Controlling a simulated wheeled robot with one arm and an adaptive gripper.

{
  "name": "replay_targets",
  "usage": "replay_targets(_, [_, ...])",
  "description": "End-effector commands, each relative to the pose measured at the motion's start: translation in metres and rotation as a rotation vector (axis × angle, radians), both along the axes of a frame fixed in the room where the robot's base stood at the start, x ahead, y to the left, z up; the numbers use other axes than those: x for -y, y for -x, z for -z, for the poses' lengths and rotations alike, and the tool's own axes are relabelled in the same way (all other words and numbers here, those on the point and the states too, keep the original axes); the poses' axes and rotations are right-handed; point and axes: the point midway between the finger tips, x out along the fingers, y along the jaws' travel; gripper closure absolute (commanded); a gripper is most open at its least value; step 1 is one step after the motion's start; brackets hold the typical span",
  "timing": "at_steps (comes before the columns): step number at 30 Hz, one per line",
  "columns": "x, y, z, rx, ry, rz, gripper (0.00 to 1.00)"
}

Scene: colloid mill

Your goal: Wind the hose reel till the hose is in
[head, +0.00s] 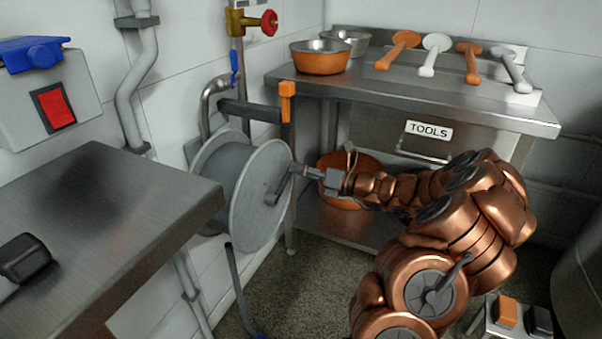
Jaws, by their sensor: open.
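The hose reel (262,205) is a grey drum with a large round side plate, mounted at the wall in the middle left. A crank arm (278,187) sits on the face of its side plate. My gripper (304,171) reaches in from the right, with its fingers close to the outer end of the crank. The jaws are open; whether they touch the crank handle is too small to tell. A dark hose-like length (240,290) hangs below the reel toward the floor, with a blue piece at its lower end. The hose on the drum is mostly hidden by the side plate.
A steel bench (120,215) juts in at the left front. A steel table (430,98) with a TOOLS drawer stands behind my arm, holding bowls and several paddles. An orange bowl (329,199) sits below it. A red valve (269,23) is above the reel.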

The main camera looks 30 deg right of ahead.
Motion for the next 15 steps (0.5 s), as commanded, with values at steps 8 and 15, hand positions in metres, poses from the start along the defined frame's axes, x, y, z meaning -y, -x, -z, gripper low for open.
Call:
replay_targets(8, [-0.0019,-0.002,-0.0001,0.0,0.0,-0.001,0.47])
replay_targets(15, [-0.0021,-0.002,-0.0001,0.0,0.001,-0.002,0.69])
